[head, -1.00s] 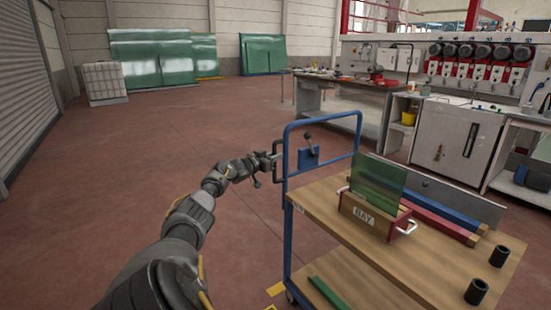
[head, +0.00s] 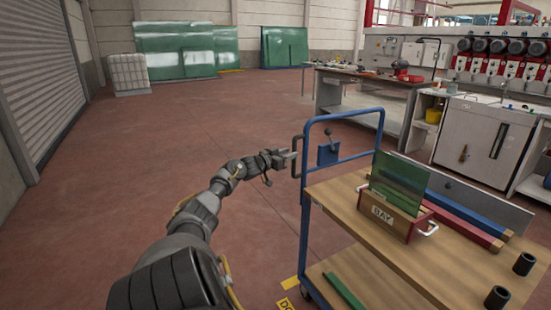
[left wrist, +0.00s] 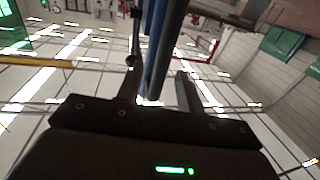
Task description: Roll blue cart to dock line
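The blue cart (head: 308,235) has a blue tube frame and wooden shelves and stands right of centre in the head view. A dark upright grip bar (head: 297,156) sits on the left side of its push frame. My left gripper (head: 291,157) is at this bar. In the left wrist view the fingers (left wrist: 157,92) stand apart on either side of a dark bar (left wrist: 168,50), with gaps visible, so it is open. Blue tubing shows behind the bar. A yellow floor marking (head: 289,283) with partly hidden lettering lies beside the cart's near left corner. My right gripper is out of view.
The cart carries a red box marked BAY (head: 392,219) with green glass, red and blue bars, and dark cylinders (head: 497,298). A green strip (head: 345,291) lies on the lower shelf. A workbench (head: 365,88) and machine stand behind. Floor (head: 150,180) to the left is clear.

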